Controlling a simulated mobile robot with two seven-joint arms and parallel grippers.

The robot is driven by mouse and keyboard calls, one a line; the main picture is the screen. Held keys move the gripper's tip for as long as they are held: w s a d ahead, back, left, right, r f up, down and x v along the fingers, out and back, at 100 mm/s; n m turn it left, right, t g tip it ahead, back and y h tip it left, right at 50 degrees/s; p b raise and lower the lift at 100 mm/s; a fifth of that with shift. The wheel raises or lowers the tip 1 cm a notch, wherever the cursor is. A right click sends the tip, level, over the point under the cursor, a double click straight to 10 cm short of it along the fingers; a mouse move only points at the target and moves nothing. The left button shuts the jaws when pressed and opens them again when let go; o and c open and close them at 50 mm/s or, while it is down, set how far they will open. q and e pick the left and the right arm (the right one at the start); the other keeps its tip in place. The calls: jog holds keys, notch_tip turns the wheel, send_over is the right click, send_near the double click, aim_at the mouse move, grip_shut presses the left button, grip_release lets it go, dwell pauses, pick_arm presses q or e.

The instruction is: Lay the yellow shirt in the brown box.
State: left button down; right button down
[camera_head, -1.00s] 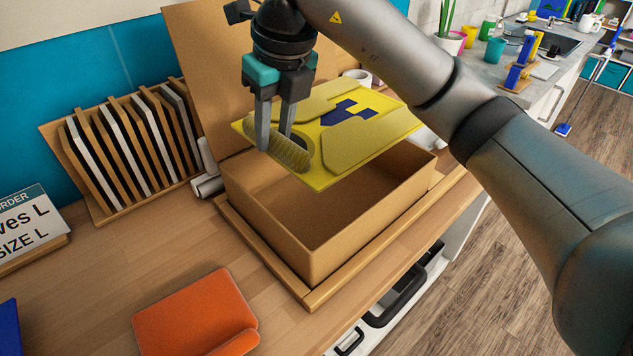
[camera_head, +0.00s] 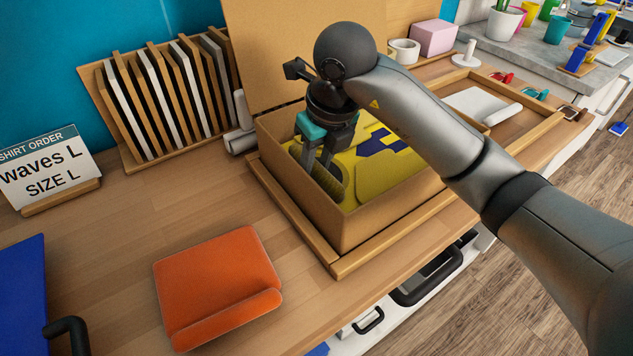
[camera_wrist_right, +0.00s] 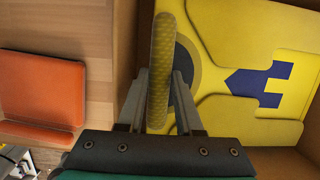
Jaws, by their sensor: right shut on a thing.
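The yellow shirt (camera_head: 360,165), folded flat with a dark blue print, lies inside the brown box (camera_head: 395,205), below its rim. The box's lid (camera_head: 270,50) stands open at the back. My right gripper (camera_head: 319,180) reaches down into the box at its left side and is shut on the shirt's rolled yellow edge. In the right wrist view the fingers (camera_wrist_right: 160,105) pinch this roll, and the shirt (camera_wrist_right: 230,75) spreads to the right of it. Whether the shirt touches the box floor is hidden. My left gripper is not in view.
An orange folded shirt (camera_head: 220,285) lies on the table in front of the box. A rack of boards (camera_head: 160,95) and an order sign (camera_head: 45,170) reading "waves L, SIZE L" stand to the left. A wooden tray (camera_head: 530,125) is at the right.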

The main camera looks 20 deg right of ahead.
notch_tip(320, 180, down, 4)
jog(key=shift+f+b, duration=0.1)
jog(key=shift+b, duration=0.45)
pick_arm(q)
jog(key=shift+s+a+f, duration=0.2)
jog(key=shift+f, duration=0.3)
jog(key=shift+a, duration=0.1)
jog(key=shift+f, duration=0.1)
pick_arm(e)
jog(key=shift+f, duration=0.1)
jog(key=c, duration=0.9)
grip_release()
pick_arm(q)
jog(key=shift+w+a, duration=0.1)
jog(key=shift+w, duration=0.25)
pick_arm(e)
jog(key=shift+o, duration=0.3)
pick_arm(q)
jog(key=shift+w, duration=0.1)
